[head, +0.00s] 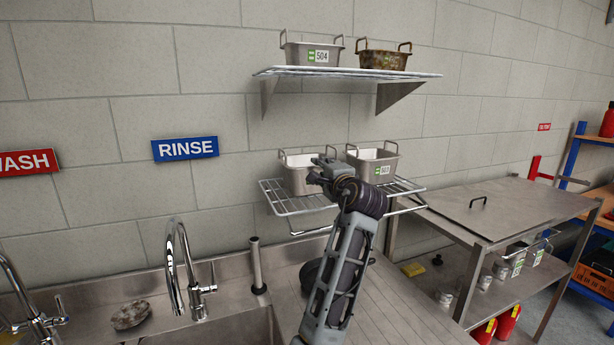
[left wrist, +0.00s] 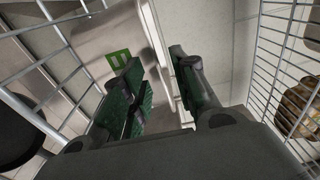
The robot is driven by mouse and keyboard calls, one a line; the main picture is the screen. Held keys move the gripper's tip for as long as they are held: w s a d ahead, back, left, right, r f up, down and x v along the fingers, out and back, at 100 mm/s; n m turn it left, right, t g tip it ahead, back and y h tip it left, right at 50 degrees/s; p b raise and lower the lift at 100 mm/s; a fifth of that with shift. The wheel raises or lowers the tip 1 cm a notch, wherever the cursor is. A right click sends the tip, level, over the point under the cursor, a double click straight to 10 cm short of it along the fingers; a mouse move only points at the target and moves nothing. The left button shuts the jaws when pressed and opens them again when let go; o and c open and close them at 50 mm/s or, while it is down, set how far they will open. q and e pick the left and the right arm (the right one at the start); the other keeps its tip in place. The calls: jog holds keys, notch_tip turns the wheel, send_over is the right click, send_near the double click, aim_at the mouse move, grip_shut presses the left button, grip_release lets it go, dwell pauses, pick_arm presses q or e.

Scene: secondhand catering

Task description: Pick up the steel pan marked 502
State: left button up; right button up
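Two steel pans stand on the wire rack: a left pan (head: 299,175) and a right pan (head: 372,165). The right pan's label number is too small to read surely. The left pan's front and any label there are partly hidden by my left gripper (head: 326,172), which is in front of it at its right side. In the left wrist view the left gripper (left wrist: 160,85) has its two green-padded fingers apart, with a pale pan edge in or behind the gap. A green label mark (left wrist: 119,58) shows beside one finger. Contact cannot be told. My right gripper is not in view.
The wire rack (head: 290,206) surrounds the pans' bases. A shelf (head: 345,73) above holds a pan marked 504 (head: 311,54) and a rusty pan (head: 383,58). Below are a sink tap (head: 177,265) and a steel counter. A steel table (head: 508,208) stands at right.

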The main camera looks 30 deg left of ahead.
pick_arm(q)
jog(key=shift+s+d+r, duration=0.1)
jog(key=shift+d, duration=0.05)
jog(key=c, duration=0.3)
grip_shut()
dwell(0.3)
notch_tip(320, 180, up, 10)
jog(key=b, duration=0.1)
dwell(0.8)
dwell(0.5)
